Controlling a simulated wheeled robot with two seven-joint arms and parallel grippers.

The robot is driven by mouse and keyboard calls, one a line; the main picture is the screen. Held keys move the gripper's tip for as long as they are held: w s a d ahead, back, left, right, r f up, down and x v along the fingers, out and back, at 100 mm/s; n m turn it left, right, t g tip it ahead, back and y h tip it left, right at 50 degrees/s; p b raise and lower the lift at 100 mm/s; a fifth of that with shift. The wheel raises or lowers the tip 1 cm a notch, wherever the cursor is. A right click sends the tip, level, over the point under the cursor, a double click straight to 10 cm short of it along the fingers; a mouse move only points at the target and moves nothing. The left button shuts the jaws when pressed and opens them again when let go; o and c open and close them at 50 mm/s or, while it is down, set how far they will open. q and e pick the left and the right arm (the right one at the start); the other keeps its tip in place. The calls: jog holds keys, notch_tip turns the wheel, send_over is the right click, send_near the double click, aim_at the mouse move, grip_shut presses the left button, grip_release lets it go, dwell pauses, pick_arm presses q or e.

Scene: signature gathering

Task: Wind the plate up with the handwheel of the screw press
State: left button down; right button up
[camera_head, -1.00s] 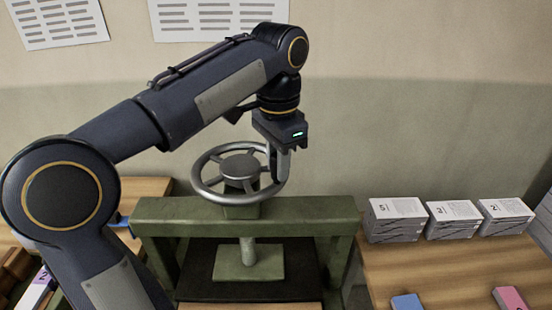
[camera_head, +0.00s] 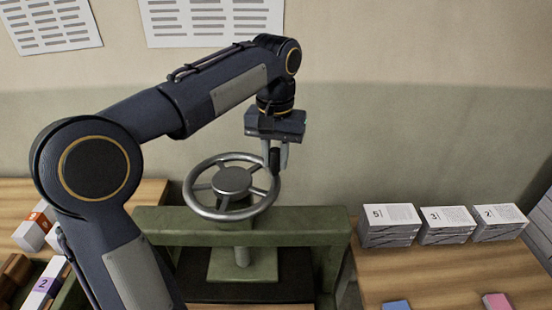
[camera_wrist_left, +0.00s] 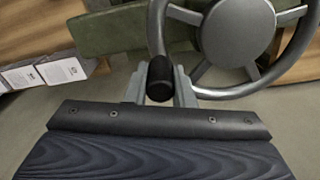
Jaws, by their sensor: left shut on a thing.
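The green screw press (camera_head: 300,226) stands in the middle of the head view, with its grey handwheel (camera_head: 232,180) on top. A pale green plate (camera_head: 262,264) sits under the crossbeam at the lower end of the screw. My left gripper (camera_head: 275,157) is at the right rear of the wheel rim, its fingers pointing down and shut on the black handle (camera_head: 274,161). In the left wrist view the handle (camera_wrist_left: 160,78) stands between the two fingers and the wheel (camera_wrist_left: 238,30) lies beyond. My right gripper is out of view.
Three stacks of printed paper (camera_head: 388,226) stand on the wooden table (camera_head: 420,270) to the right. Blue and pink items show at its front edge. Numbered blocks (camera_head: 45,282) and a wooden surface lie at the left. The wall is behind the press.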

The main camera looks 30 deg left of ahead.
pick_arm(q)
jog(key=shift+w+a+n, duration=0.5)
jog(key=shift+n, duration=0.3)
jog(key=shift+r, duration=0.1)
jog(key=c, duration=1.2)
grip_release()
jog(key=shift+a, duration=0.1)
jog(key=shift+c, duration=0.2)
notch_tip(320, 180, up, 8)
jog(key=shift+f, duration=0.25)
